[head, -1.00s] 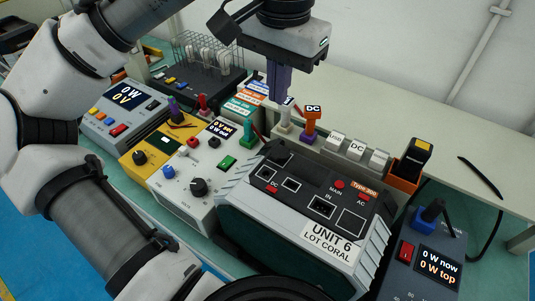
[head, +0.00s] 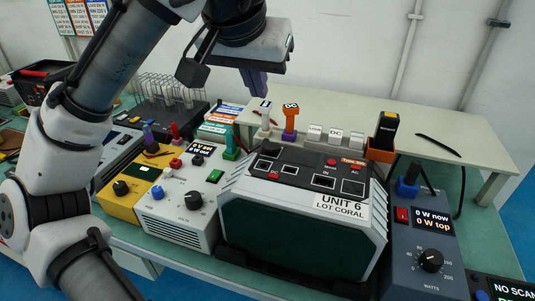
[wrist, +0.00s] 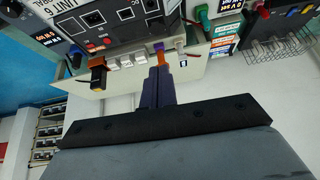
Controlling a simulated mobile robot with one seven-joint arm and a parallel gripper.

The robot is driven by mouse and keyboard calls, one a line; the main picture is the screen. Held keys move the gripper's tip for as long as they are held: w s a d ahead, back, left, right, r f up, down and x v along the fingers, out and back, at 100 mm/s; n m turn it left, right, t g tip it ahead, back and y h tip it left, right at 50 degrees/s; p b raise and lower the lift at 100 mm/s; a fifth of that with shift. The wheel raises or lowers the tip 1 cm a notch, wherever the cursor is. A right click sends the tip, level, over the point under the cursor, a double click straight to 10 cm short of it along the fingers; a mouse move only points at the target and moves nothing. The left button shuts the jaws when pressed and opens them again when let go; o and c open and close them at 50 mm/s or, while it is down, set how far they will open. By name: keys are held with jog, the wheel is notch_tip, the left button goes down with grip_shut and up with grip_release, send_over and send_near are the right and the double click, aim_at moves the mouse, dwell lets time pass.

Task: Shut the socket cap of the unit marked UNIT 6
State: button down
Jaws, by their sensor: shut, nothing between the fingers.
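The unit marked UNIT 6 (head: 305,230) is a dark green box with a light frame, standing on the bench in the middle of the head view. Its sloping top panel has several sockets, with labels DC, MAIN IN and AC. I cannot tell clearly which part is the socket cap, or how it stands. My gripper (head: 260,95), with purple fingers, is shut and empty. It is above and behind the unit, apart from it. In the wrist view, my gripper (wrist: 157,68) points toward the plugs behind the unit (wrist: 95,25), which is cut off by the top edge.
An orange DC plug (head: 290,122) and a white plug (head: 265,118) stand behind the unit. White blocks (head: 335,134) and an orange holder with a black-and-yellow item (head: 384,138) are to their right. A wattmeter box (head: 425,245) stands right, a white supply (head: 180,215) left.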

send_over(270, 147)
jog(key=s, duration=0.2)
jog(key=f, duration=0.8)
jog(key=shift+w+a+f+p, duration=0.25)
jog(key=shift+f+p, duration=0.05)
jog(key=shift+f, duration=0.05)
jog(key=shift+s+a+f, duration=0.1)
jog(key=shift+s+f, duration=0.05)
jog(key=shift+f, duration=0.45)
jog(key=shift+s+f, duration=0.15)
jog(key=shift+f, duration=0.4)
jog(key=shift+s+f, duration=0.15)
jog(key=shift+f, duration=0.6)
